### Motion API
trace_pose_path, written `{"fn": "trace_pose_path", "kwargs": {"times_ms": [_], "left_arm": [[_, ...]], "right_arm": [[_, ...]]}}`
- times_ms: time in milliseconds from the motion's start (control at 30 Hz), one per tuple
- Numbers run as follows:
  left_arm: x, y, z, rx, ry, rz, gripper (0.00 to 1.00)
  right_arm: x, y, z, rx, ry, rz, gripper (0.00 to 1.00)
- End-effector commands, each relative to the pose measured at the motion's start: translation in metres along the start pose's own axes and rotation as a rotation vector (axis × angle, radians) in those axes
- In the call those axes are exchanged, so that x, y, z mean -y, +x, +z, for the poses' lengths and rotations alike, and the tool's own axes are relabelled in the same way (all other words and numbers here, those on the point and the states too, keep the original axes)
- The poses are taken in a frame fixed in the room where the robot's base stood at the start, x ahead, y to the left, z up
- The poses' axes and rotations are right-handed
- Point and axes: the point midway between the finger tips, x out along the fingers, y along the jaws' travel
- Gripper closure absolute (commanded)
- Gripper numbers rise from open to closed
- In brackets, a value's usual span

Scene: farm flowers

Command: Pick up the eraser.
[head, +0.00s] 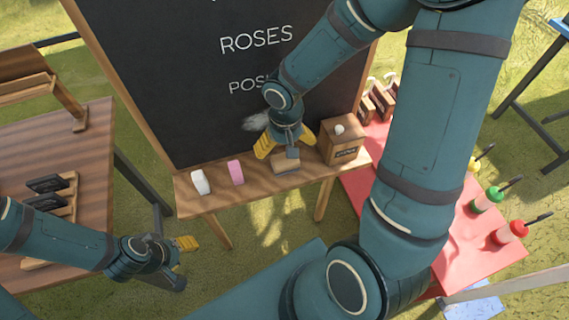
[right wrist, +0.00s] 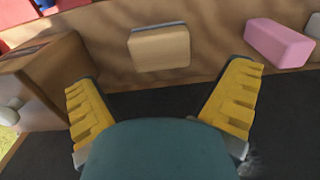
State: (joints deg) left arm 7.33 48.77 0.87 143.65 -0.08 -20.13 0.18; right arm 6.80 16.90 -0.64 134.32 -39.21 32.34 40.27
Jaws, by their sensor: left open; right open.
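The eraser (head: 286,167), a wooden block with a grey layer, lies on the wooden ledge (head: 262,184) below the chalkboard. In the right wrist view the eraser (right wrist: 160,48) sits ahead of the open fingers, roughly midway between them and not gripped. My right gripper (head: 285,147) is open and empty, just above the eraser; its yellow fingers (right wrist: 165,95) spread wider than the block. My left gripper (head: 182,262) is open and empty at the lower left, away from the ledge.
The chalkboard (head: 190,90) rises behind. A brown table (head: 95,130) is at left and a red table (head: 452,240) at right.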

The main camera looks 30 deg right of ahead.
Motion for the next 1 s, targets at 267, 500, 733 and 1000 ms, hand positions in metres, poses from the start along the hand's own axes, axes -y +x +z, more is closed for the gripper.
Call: {"fn": "trace_pose_path", "kwargs": {"times_ms": [267, 500, 733, 1000], "left_arm": [[0.003, 0.008, -0.001, -0.004, 0.001, 0.0, 0.53], [0.008, 0.021, -0.003, -0.011, 0.002, 0.0, 0.53], [0.009, 0.025, -0.003, -0.014, 0.003, 0.0, 0.53], [0.009, 0.024, -0.003, -0.014, 0.003, 0.0, 0.53]], "right_arm": [[0.0, 0.022, 0.0, 0.0, -0.001, -0.001, 0.0], [0.001, 0.058, 0.001, 0.003, -0.001, -0.001, 0.0], [0.001, 0.069, 0.001, 0.0, -0.001, -0.001, 0.0], [0.001, 0.068, 0.001, -0.001, 0.0, -0.001, 0.35]]}}
